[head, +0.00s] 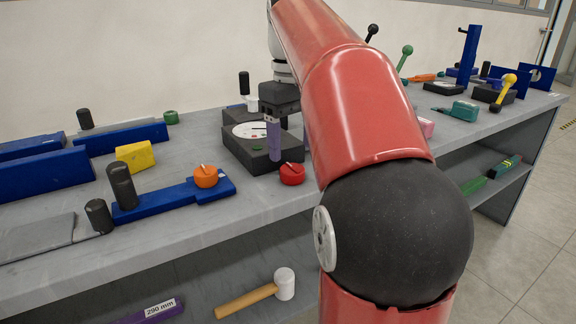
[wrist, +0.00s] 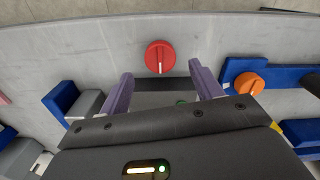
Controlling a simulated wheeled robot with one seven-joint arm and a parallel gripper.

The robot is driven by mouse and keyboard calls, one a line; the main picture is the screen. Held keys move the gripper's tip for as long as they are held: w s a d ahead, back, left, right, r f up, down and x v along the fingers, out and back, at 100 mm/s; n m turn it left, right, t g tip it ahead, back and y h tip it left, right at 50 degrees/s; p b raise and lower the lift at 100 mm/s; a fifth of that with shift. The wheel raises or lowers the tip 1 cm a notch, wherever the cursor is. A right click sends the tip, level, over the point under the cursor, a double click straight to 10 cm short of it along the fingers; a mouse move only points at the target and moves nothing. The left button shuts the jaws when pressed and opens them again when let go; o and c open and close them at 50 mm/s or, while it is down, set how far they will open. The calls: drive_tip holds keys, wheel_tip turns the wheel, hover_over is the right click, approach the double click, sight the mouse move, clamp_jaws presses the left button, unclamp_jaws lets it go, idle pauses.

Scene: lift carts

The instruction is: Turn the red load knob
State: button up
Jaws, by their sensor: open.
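The red load knob (head: 292,174) is a round dial with a white pointer line. It sits at the front end of a dark grey block with a white dial face (head: 250,130) on the bench. In the wrist view the knob (wrist: 160,57) lies centred just beyond the fingertips, its white line pointing toward my gripper. My gripper (head: 274,157) points down above the block, just behind and left of the knob in the head view. Its purple fingers (wrist: 161,72) are spread apart with nothing between them. I cannot tell the exact height gap to the knob.
An orange knob (head: 206,176) on a blue fixture stands left of the red knob, also seen in the wrist view (wrist: 249,86). Black posts (head: 122,187) and a yellow block (head: 135,155) stand further left. A mallet (head: 283,283) lies on the lower shelf. My red arm hides the bench's middle.

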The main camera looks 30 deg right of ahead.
sight(292, 167)
wheel_tip(292, 167, down, 5)
drive_tip(key=shift+f+b, duration=0.1)
drive_tip(key=shift+b, duration=0.5)
drive_tip(key=c, duration=1)
